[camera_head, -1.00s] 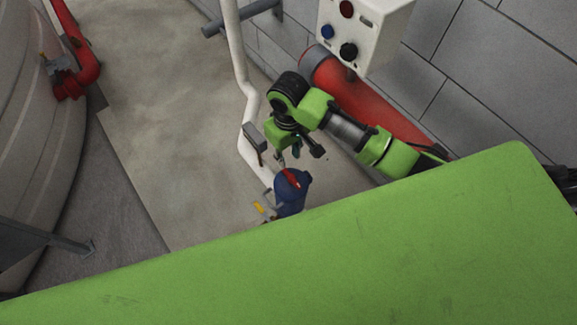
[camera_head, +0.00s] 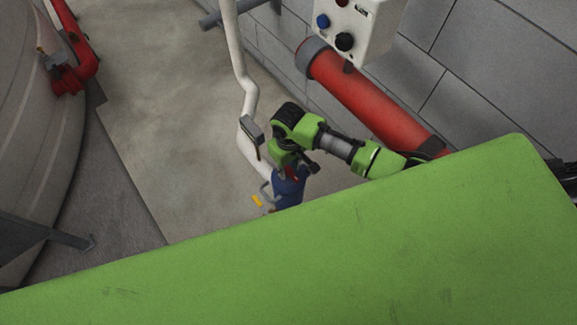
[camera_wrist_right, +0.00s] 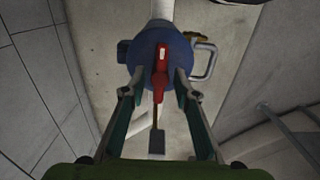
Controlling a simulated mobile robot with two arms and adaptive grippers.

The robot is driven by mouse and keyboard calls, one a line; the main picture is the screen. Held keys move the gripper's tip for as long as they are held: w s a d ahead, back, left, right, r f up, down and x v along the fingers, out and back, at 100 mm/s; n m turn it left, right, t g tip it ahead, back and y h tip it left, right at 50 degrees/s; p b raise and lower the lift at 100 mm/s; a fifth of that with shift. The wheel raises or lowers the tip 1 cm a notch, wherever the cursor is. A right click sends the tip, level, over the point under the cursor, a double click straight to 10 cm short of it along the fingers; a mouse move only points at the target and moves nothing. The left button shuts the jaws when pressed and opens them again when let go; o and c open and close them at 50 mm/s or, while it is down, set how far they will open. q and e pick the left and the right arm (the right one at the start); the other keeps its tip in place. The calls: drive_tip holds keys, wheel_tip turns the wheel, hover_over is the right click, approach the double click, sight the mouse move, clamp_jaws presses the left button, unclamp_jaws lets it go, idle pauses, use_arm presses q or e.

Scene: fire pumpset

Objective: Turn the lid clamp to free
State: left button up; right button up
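The blue pot (camera_head: 289,192) stands at the end of the white pipe, and its round blue lid (camera_wrist_right: 143,75) fills the top middle of the right wrist view. The red lid clamp (camera_wrist_right: 161,70) lies across the lid, pointing down the picture. In the head view a bit of the red clamp (camera_head: 292,173) shows beneath my right gripper (camera_head: 290,168). In the wrist view my right gripper (camera_wrist_right: 159,78) is open, one finger on each side of the clamp, with gaps visible between fingers and clamp. My left gripper is not in view.
A white pipe (camera_head: 249,100) rises beside the pot, with a yellow-handled part (camera_head: 257,201) low on its left. A red pipe (camera_head: 370,100) runs along the block wall under a white control box (camera_head: 362,30). A large tank (camera_head: 40,140) stands left. Open floor (camera_head: 165,110) lies between.

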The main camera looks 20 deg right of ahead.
clamp_jaws()
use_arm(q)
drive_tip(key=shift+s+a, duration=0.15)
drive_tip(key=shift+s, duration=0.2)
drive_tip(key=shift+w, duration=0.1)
use_arm(e)
drive_tip(key=shift+r+n+p, duration=0.1)
drive_tip(key=shift+n+p, duration=0.4)
drive_tip(key=shift+n, duration=0.1)
drive_tip(key=shift+n+p, duration=0.5)
drive_tip(key=shift+n, duration=0.2)
drive_tip(key=n+p, duration=0.2)
drive_tip(key=n, duration=0.2)
drive_tip(key=shift+n, duration=0.3)
drive_tip(key=n, duration=0.5)
drive_tip(key=shift+p, duration=0.4)
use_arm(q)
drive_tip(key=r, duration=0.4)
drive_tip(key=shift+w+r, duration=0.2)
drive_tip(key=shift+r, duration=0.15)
use_arm(e)
drive_tip(key=n, duration=0.5)
drive_tip(key=shift+a+n, duration=0.1)
drive_tip(key=shift+n, duration=0.3)
